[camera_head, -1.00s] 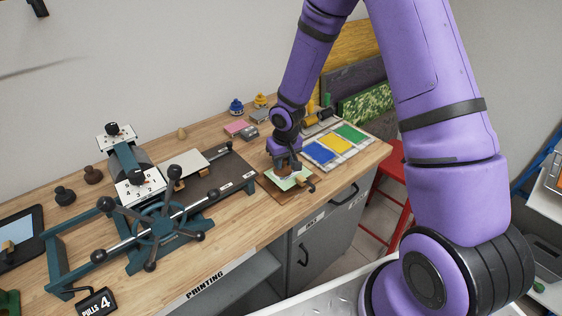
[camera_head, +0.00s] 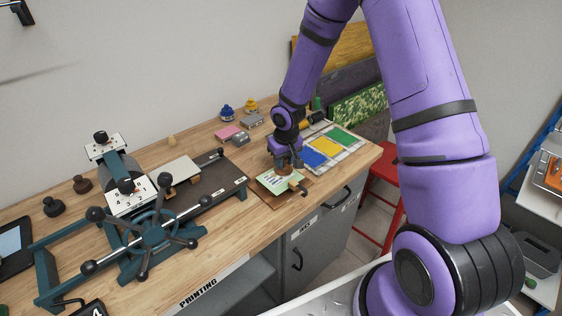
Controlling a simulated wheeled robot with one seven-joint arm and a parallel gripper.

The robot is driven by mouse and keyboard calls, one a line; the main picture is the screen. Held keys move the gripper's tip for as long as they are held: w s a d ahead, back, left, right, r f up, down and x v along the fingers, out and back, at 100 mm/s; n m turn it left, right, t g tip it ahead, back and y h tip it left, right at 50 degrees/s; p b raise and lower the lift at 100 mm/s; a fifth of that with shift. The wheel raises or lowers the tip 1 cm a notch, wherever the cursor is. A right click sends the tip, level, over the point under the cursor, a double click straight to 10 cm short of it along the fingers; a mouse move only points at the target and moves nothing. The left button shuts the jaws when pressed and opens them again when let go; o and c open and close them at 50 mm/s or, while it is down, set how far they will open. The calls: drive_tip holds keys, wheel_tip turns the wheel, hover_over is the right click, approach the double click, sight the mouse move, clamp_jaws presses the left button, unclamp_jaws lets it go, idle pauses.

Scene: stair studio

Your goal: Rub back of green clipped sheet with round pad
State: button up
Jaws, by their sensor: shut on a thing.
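The pale green sheet (camera_head: 271,182) lies on a brown board near the front edge of the workbench. A small tan clip (camera_head: 296,184) with a dark handle sits at its right side. My gripper (camera_head: 285,162) points down over the far right edge of the sheet. It is shut on a brown round pad (camera_head: 283,169), partly hidden by the fingers. I cannot tell whether the pad touches the sheet. Dark marks show on the uncovered part of the sheet.
A teal press (camera_head: 150,235) with a spoked wheel fills the bench's left part. Blue (camera_head: 313,157), yellow and green ink panels lie right of my gripper. Pink and grey blocks (camera_head: 228,132) stand behind. A red stool (camera_head: 384,165) stands beyond the bench's right end.

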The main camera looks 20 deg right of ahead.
drive_tip(key=shift+s+a, duration=0.1)
drive_tip(key=shift+a, duration=0.05)
drive_tip(key=shift+s+a+r, duration=0.1)
drive_tip(key=shift+s+a, duration=0.2)
drive_tip(key=shift+a, duration=0.6)
drive_tip(key=shift+s+a+f, duration=0.1)
drive_tip(key=shift+s+a, duration=0.15)
drive_tip(key=shift+a, duration=0.65)
drive_tip(key=shift+s+a+r, duration=0.1)
drive_tip(key=shift+s+a, duration=0.2)
drive_tip(key=shift+a, duration=0.6)
drive_tip(key=shift+d, duration=0.15)
drive_tip(key=shift+w+d, duration=0.3)
drive_tip(key=shift+d, duration=0.6)
drive_tip(key=shift+w+d, duration=0.3)
drive_tip(key=shift+d, duration=0.6)
drive_tip(key=shift+w+d, duration=0.3)
drive_tip(key=shift+d, duration=0.6)
drive_tip(key=shift+s+d, duration=0.2)
drive_tip(key=shift+s, duration=0.35)
drive_tip(key=shift+s+a, duration=0.2)
drive_tip(key=shift+a, duration=0.3)
drive_tip(key=shift+s+a, duration=0.15)
drive_tip(key=shift+a, duration=0.3)
drive_tip(key=shift+a, duration=0.1)
drive_tip(key=shift+s+a, duration=0.3)
drive_tip(key=shift+a, duration=0.6)
